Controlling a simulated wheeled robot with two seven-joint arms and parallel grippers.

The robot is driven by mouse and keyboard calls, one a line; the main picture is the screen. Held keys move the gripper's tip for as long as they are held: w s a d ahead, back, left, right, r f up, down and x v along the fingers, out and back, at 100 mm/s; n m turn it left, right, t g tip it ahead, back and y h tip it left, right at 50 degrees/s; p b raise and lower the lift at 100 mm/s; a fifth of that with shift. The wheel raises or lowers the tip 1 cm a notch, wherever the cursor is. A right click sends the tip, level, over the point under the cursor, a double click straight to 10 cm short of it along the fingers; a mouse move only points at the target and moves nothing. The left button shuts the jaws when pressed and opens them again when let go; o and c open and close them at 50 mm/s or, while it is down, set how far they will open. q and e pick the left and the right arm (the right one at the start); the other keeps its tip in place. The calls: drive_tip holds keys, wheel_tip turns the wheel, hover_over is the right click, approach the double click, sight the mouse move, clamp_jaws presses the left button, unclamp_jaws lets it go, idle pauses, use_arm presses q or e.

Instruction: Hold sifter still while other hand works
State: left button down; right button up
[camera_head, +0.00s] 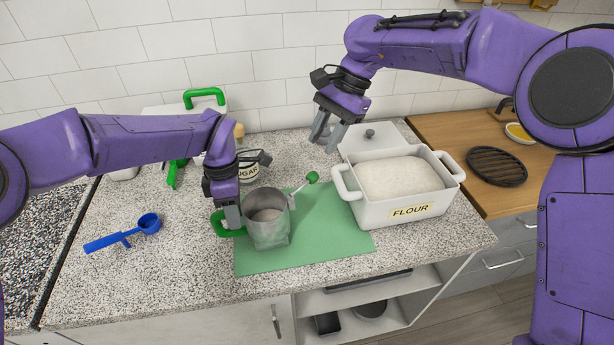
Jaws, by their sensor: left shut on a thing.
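The sifter (267,226) is a metal cup with a green side handle and a crank with a green knob (312,178). It stands upright on the green mat (330,230), and some pale content shows inside. My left gripper (231,222) is shut on the sifter's green handle at its left side; its fingertips are partly hidden. My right gripper (328,137) is open and empty, raised behind the flour container (400,212), above and to the right of the crank knob.
The white flour container's lid (370,142) sits behind it. A blue scoop (125,233) lies at left. A sugar jar (247,168) and green-handled items stand behind my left gripper. A black trivet (497,166) is on the wooden counter at right. The counter's front left is clear.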

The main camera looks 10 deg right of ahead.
sight(306, 182)
drive_tip(key=x, duration=1.1)
drive_tip(key=shift+d, duration=0.1)
clamp_jaws()
drive_tip(key=shift+w+d, duration=0.1)
drive_tip(key=shift+d, duration=0.05)
idle(0.7)
